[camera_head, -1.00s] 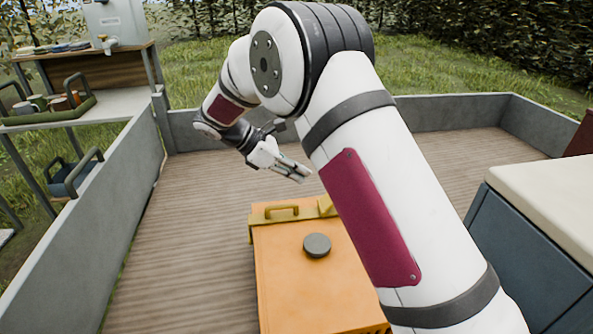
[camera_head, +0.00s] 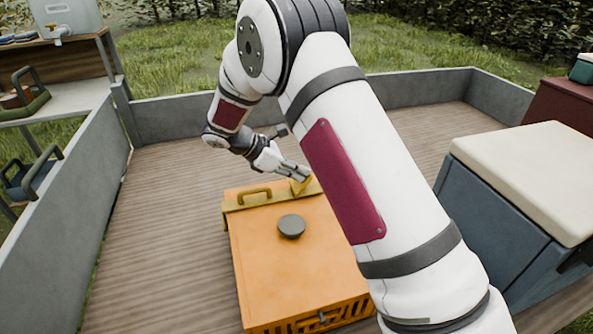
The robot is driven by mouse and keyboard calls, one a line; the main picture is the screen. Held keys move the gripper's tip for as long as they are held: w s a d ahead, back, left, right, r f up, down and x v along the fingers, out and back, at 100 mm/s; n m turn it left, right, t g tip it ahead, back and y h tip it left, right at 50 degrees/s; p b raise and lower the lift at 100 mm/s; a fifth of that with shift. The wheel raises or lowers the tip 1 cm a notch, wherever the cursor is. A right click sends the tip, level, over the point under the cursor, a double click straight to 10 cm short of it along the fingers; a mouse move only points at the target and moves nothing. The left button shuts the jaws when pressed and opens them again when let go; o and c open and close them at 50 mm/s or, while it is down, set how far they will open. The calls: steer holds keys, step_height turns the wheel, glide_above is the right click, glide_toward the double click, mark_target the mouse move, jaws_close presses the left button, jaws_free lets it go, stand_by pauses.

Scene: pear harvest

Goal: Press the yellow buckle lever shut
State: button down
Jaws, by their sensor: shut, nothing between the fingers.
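The yellow buckle lever (camera_head: 299,186) is on the far edge of the orange box (camera_head: 262,265), right of the yellow handle (camera_head: 255,197). Part of the lever is hidden by my gripper and arm. My gripper (camera_head: 305,174) is shut and empty. Its fingertips are right at the lever, over its top in the picture. I cannot tell whether they touch it or how far the lever is tilted.
A dark round knob (camera_head: 291,226) stands on the box lid. A blue cabinet with a cream top (camera_head: 530,170) stands at the right. Low grey walls (camera_head: 60,220) border the wooden deck (camera_head: 165,240), which is clear left of the box. A shelf (camera_head: 75,95) stands at the left.

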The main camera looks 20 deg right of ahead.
steer(key=shift+d+y+p, duration=0.45)
steer(key=shift+y, duration=0.35)
steer(key=d+y, duration=0.1)
steer(key=y+p, duration=0.1)
steer(key=shift+d+f+y+p, duration=0.2)
steer(key=shift+d+y+p, duration=0.1)
steer(key=shift+d, duration=0.05)
steer(key=y, duration=0.1)
steer(key=d+f+y+p, duration=0.1)
steer(key=shift+y, duration=0.3)
steer(key=shift+d+f+y, duration=0.45)
steer(key=shift+y, duration=0.55)
steer(key=shift+a, duration=0.9)
steer(key=shift+r, duration=0.15)
step_height(320, 180, up, 12)
steer(key=a, duration=0.1)
